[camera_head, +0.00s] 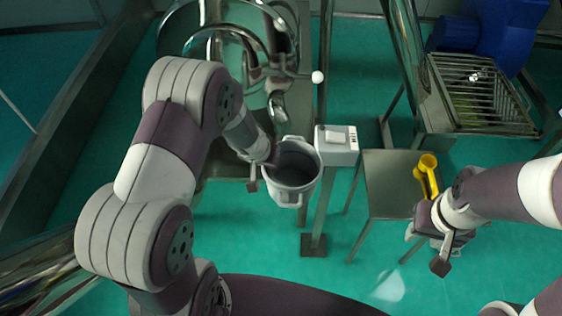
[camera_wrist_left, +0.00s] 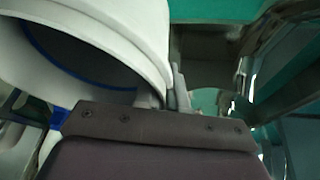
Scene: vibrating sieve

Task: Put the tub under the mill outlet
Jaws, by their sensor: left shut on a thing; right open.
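The tub (camera_head: 291,197) is a pale grey, open-topped bucket with side handles, near the middle of the head view. It is roughly upright, and its inside looks empty. My left gripper (camera_head: 265,165) is shut on its left rim or handle; the fingertips are mostly hidden. In the left wrist view the tub's white rim (camera_wrist_left: 140,35) fills the upper left. The mill appears to be the shiny steel machine (camera_head: 235,45) at the top; a short curved spout (camera_head: 277,104), possibly its outlet, is just above the tub. My right gripper (camera_head: 440,250) is open at the lower right.
A grey control box (camera_head: 337,146) on a post stands close to the tub's right. A small steel table (camera_head: 388,180) is farther right, with a yellow scoop-like thing (camera_head: 428,172) by its edge. A slatted steel hopper (camera_head: 480,95) and blue machine (camera_head: 490,30) are upper right.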

